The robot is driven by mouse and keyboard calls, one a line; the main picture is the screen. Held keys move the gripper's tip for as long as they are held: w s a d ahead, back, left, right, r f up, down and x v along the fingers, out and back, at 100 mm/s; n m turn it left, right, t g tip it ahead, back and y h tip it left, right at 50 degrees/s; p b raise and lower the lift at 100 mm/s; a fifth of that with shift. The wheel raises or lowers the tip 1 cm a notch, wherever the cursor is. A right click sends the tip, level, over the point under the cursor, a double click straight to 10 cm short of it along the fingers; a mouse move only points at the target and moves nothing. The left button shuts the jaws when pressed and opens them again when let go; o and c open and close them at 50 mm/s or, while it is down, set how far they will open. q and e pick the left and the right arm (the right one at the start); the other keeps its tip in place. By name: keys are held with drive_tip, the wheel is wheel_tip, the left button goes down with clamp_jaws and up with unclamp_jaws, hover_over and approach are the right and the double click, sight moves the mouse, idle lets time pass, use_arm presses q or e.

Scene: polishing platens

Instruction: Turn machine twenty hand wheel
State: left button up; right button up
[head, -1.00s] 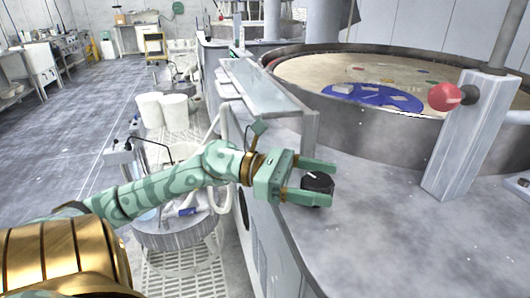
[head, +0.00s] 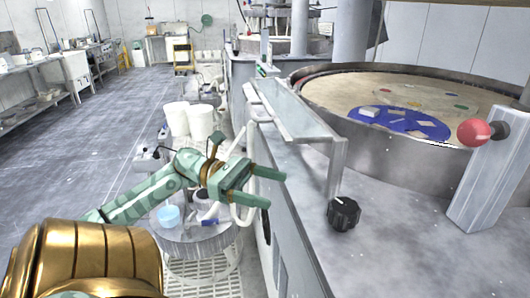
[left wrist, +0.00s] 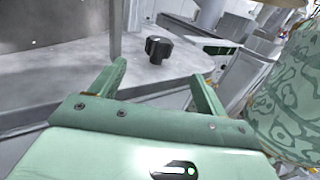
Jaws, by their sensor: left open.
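The hand wheel is a black fluted knob (head: 343,215) with a white mark on top. It sits on the grey machine top near its left edge, and it also shows in the left wrist view (left wrist: 158,49) ahead of the fingers. My left gripper (head: 276,190) is open and empty, to the left of the knob and apart from it. Its two green fingers (left wrist: 160,85) show spread in the left wrist view. My right gripper is not in view.
A metal shelf guard (head: 290,108) stands on the machine just behind the knob. A round platen with a raised rim (head: 330,118) and a red ball handle (head: 474,132) lie further right. White buckets (head: 200,122) and a round stand (head: 190,240) are left of the machine.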

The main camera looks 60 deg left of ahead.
use_arm(q)
drive_tip(key=s+d+r+n+t+h+p, duration=0.1)
drive_tip(key=s+d+r+n+t+p, duration=0.25)
drive_tip(key=r+n+p, duration=0.55)
drive_tip(key=s+d+r+n+t+h+p, duration=0.15)
drive_tip(key=d+r+n+t+p, duration=0.35)
drive_tip(key=p, duration=0.7)
drive_tip(key=n+y+p, duration=0.4)
drive_tip(key=n+y, duration=1)
drive_tip(key=n, duration=1.7)
approach(345, 212)
drive_tip(key=shift+g, duration=0.45)
drive_tip(key=w, duration=0.7)
drive_tip(key=w+f+b, duration=0.1)
drive_tip(key=w, duration=0.3)
drive_tip(key=shift+w+d, duration=0.15)
drive_tip(key=shift+d, duration=0.25)
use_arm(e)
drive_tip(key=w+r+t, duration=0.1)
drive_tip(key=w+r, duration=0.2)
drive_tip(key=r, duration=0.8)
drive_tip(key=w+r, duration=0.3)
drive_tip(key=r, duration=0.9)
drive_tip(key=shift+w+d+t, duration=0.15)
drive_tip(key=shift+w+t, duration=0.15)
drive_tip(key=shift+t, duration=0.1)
